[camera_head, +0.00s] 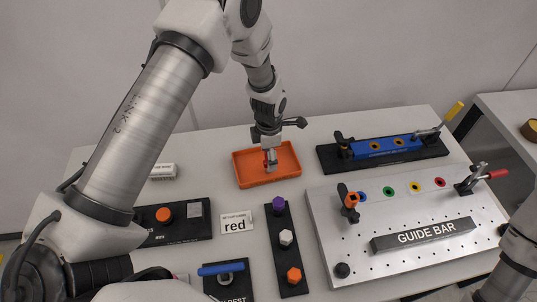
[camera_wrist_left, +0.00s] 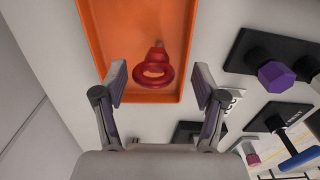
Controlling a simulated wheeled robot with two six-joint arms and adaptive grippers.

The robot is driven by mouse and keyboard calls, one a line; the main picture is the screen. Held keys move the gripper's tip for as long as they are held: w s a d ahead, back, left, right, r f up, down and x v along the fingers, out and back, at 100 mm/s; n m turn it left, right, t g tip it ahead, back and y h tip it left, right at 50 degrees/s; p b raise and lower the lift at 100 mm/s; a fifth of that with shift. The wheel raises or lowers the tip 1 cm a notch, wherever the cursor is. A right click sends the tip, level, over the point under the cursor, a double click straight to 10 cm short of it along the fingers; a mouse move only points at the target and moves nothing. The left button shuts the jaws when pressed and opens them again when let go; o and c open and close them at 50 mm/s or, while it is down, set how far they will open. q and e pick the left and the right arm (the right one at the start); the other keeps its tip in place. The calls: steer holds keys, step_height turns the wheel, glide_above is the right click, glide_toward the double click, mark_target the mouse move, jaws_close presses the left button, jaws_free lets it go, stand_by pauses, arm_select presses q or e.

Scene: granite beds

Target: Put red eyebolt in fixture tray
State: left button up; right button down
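The orange fixture tray (camera_head: 252,182) lies on the table near the middle. My left gripper (camera_head: 270,166) points down over it. In the left wrist view the red eyebolt (camera_wrist_left: 154,72), a ring with a short shank, appears inside the tray outline (camera_wrist_left: 150,98), between and beyond the two spread fingers of my left gripper (camera_wrist_left: 160,84). Neither finger touches it there. Only a small bit of red shows beside the fingers in the head view. Whether the eyebolt rests on the tray floor is hard to tell. My right gripper is out of view.
A sign reading "red" (camera_head: 236,223) lies in front of the tray. A black strip (camera_head: 286,249) with purple, white and orange hex parts stands nearby. A grey plate (camera_head: 402,255) with a guide bar (camera_head: 424,234) and clamps fills the right. A blue fixture (camera_head: 385,146) sits behind it.

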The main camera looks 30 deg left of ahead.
arm_select(q)
steer(key=shift+s+d+r, duration=0.2)
steer(key=shift+d, duration=0.05)
steer(key=shift+w+a+r, duration=0.1)
steer(key=shift+r, duration=0.25)
step_height(320, 180, up, 11)
steer(key=b, duration=0.4)
